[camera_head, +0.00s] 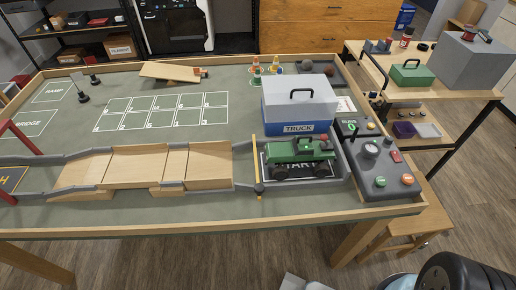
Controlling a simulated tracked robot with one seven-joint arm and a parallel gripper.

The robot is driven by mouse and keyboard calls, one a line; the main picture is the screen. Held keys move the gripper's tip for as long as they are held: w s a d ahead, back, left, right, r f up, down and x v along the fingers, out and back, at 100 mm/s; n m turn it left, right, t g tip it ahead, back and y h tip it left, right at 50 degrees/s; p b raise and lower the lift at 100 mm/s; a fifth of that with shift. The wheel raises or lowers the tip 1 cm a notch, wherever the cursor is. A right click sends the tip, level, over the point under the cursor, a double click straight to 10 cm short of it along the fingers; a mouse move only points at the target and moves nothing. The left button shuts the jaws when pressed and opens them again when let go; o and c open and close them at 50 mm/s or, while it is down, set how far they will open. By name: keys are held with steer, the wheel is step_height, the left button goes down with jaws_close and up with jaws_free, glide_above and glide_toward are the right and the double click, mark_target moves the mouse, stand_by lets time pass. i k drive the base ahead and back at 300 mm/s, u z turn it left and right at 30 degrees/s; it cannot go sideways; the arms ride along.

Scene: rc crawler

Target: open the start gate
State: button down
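The start gate (257,167) is a thin yellow bar at the left end of the start bay. It lies across the lane between the bay and the wooden track, so it looks closed. A green toy truck (300,154) stands in the start bay (338,174), just right of the bar, on a dark mat with partly covered white lettering. My gripper is not in view.
A grey control box (382,172) with a knob and coloured buttons stands right of the bay. A blue and grey truck case (298,102) stands behind it. Wooden track sections (135,165) run left. A raised wooden rim (200,228) edges the table.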

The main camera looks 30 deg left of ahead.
mark_target(259, 189)
steer(key=u, duration=1.25)
steer(key=k, duration=0.5)
steer(key=u, duration=0.3)
steer(key=i, duration=0.5)
steer(key=u, duration=0.05)
steer(key=k, duration=0.25)
